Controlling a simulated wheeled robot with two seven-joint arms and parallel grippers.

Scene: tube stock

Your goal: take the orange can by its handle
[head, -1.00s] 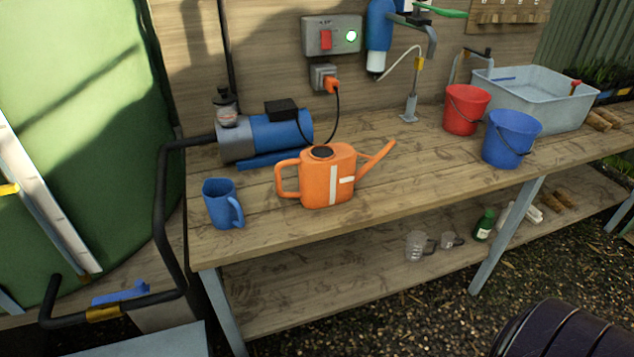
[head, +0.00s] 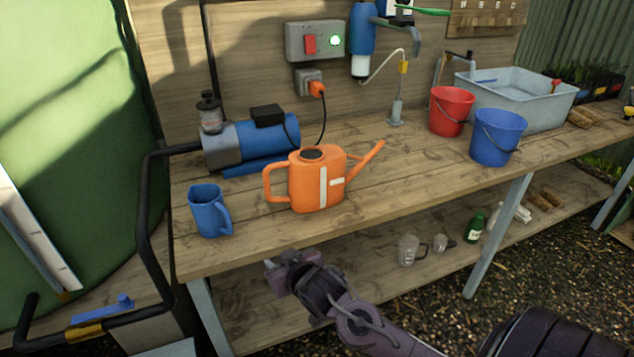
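The orange watering can (head: 303,192) stands upright on the wooden workbench (head: 250,232). Its loop handle (head: 266,183) is on its left side and its spout points right and up. My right gripper (head: 272,262) is at the bench's front edge, below and in front of the can, and apart from it. Its fingers are small and partly hidden by its own body, so I cannot tell whether they are open. My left gripper is not in view.
A blue jug (head: 207,212) stands left of the can, close to its handle. A blue pump (head: 262,140) is behind. A red bucket (head: 451,110) and a blue bucket (head: 497,138) stand to the right. A lower shelf holds measuring jugs (head: 409,250).

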